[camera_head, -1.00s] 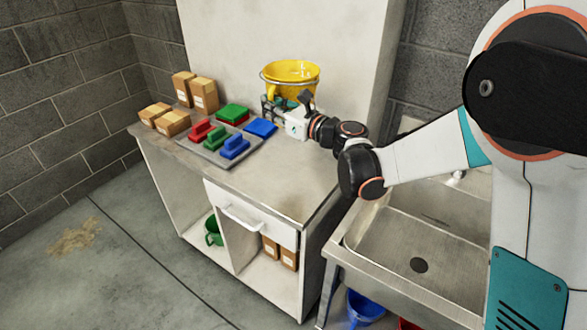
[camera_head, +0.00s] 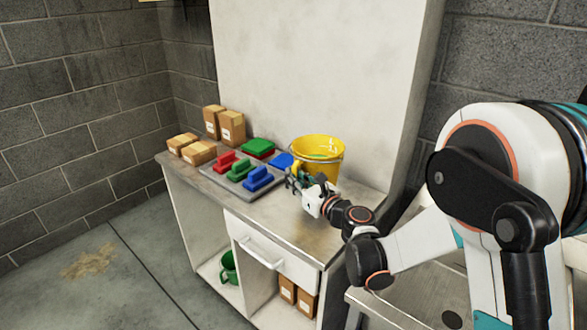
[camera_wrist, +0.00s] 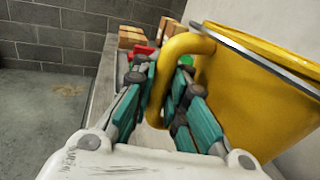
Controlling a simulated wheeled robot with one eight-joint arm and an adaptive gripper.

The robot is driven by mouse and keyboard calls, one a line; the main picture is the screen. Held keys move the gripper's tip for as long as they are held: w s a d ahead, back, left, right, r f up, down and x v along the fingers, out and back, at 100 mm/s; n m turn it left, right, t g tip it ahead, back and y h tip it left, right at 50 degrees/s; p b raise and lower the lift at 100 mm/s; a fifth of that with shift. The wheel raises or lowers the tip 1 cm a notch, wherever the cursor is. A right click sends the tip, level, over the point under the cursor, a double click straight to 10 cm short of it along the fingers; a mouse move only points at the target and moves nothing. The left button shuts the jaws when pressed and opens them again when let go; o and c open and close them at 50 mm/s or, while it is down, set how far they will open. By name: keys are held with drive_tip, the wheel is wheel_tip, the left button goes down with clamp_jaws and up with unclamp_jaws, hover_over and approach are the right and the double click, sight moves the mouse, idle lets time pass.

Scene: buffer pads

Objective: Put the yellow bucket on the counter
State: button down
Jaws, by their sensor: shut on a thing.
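The yellow bucket (camera_head: 326,147) is upright over the back right part of the counter (camera_head: 283,222), close to the white back panel. My gripper (camera_head: 300,182) is in front of it in the head view. In the wrist view the bucket (camera_wrist: 250,95) fills the right side, and my gripper's teal fingers (camera_wrist: 165,98) are closed around its yellow side handle (camera_wrist: 158,75). The fingers and arm partly hide the bucket's lower part. I cannot tell whether its base touches the counter.
Red, green and blue pads (camera_head: 240,170) lie on a grey tray left of the bucket. Several cardboard boxes (camera_head: 232,127) stand at the counter's left end. The front right of the counter is bare.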

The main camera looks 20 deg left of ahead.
drive_tip(key=shift+f+b, duration=1.2)
drive_tip(key=shift+f, duration=2.15)
drive_tip(key=c, duration=1.6)
unclamp_jaws()
drive_tip(key=shift+s+d+r, duration=0.1)
drive_tip(key=shift+s+d, duration=0.1)
drive_tip(key=shift+d, duration=0.05)
drive_tip(key=p+v, duration=0.1)
drive_tip(key=v, duration=0.9)
drive_tip(key=shift+s+d, duration=0.1)
drive_tip(key=shift+d, duration=0.05)
drive_tip(key=shift+s+d+b, duration=0.3)
drive_tip(key=shift+d, duration=0.15)
